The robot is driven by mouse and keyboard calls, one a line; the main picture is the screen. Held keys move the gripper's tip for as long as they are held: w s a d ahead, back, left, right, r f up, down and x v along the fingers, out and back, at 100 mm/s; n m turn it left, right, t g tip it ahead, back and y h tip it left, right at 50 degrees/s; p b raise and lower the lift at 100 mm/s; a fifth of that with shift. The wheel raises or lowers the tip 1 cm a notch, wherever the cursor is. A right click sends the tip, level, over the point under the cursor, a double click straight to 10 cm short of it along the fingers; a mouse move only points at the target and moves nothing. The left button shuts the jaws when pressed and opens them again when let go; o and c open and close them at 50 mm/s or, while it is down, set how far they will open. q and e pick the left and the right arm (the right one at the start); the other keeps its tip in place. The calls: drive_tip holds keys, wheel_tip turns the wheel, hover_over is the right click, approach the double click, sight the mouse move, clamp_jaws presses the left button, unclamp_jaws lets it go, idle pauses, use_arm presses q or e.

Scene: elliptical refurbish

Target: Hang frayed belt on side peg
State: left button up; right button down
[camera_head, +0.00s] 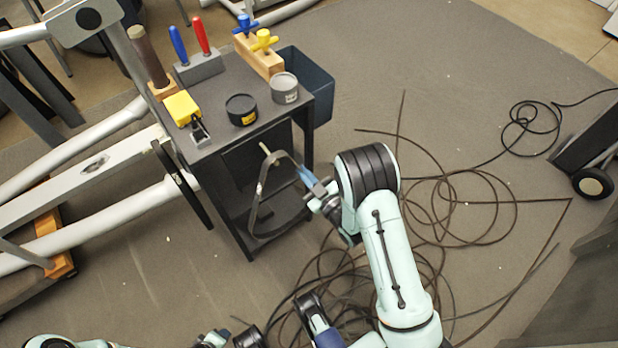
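The frayed belt (254,210) is a thin dark-grey loop at the front right side of the black tool stand (215,155). Its upper right part runs to the blue fingertips of my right gripper (306,176), which appear closed on it. The upper left of the loop is close to a small pale peg-like piece (264,150) on the stand's side. I cannot tell whether the belt is around it or only in front. My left arm shows only at the bottom edge, with its gripper (213,339) cut off, so its opening is unclear.
On the stand are black and grey tins (241,109), a yellow-topped tool (182,108), red and blue handles and a wooden block. Black cable coils (465,200) cover the floor at right. A pale machine frame (90,175) stands left.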

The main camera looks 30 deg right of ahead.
drive_tip(key=shift+w+a, duration=0.1)
drive_tip(key=shift+w, duration=1)
use_arm(q)
drive_tip(key=shift+s+a+f+b, duration=0.1)
drive_tip(key=shift+a+f+b, duration=0.2)
drive_tip(key=shift+f+b, duration=0.35)
drive_tip(key=shift+s+a+f+b, duration=0.1)
drive_tip(key=shift+a+f+b, duration=0.25)
drive_tip(key=shift+f, duration=0.45)
use_arm(e)
drive_tip(key=shift+w+f, duration=0.65)
drive_tip(key=shift+f, duration=0.25)
drive_tip(key=c, duration=1.2)
unclamp_jaws()
drive_tip(key=shift+c, duration=0.2)
